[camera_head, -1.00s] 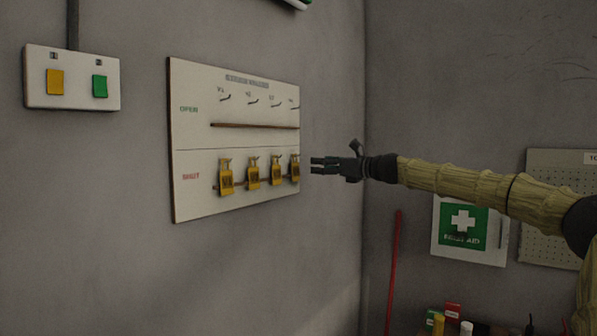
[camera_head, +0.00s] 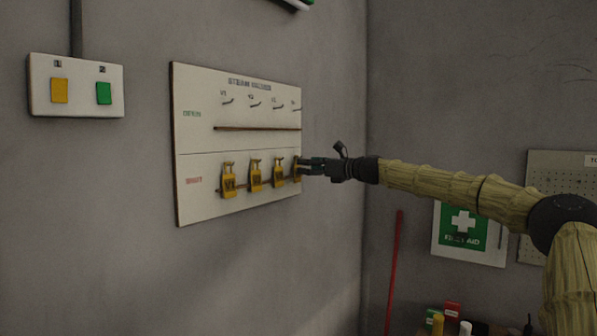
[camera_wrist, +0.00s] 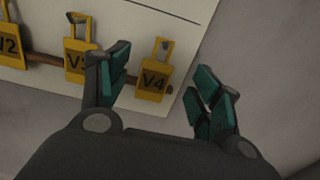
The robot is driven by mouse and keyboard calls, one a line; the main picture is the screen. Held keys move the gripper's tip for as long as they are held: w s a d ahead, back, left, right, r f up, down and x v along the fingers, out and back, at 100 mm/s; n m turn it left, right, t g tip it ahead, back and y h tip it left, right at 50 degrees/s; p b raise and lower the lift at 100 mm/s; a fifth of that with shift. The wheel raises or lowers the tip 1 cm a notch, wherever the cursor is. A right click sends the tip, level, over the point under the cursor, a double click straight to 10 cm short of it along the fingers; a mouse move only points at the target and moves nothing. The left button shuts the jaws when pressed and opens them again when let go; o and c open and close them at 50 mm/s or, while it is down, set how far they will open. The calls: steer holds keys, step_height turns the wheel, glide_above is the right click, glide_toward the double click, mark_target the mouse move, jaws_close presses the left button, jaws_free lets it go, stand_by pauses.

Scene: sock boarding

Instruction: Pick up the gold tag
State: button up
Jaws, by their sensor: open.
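Several gold tags hang in a row on the lower half of a white wall board (camera_head: 240,205), along a brown rail. In the head view I see the first (camera_head: 229,182), second (camera_head: 255,177) and third (camera_head: 279,173) tags. The fourth tag (camera_head: 296,169) is partly hidden by my gripper (camera_head: 305,166). In the wrist view the tag marked V4 (camera_wrist: 153,82) shows between the spread fingers of my gripper (camera_wrist: 163,68), nearer the left finger. Tag V3 (camera_wrist: 76,58) is just left of that finger. Whether the fingers touch V4 cannot be told.
The board's upper half has hooks and an empty rail (camera_head: 255,128). A switch box (camera_head: 78,85) with yellow and green buttons is on the wall at left. A first aid sign (camera_head: 465,222) and red pole (camera_head: 396,260) are at right.

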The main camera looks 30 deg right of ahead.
steer(key=shift+p+x, duration=0.4)
steer(key=shift+x, duration=0.4)
steer(key=shift+p+x, duration=0.5)
steer(key=shift+x, duration=0.7)
steer(key=c, duration=0.8)
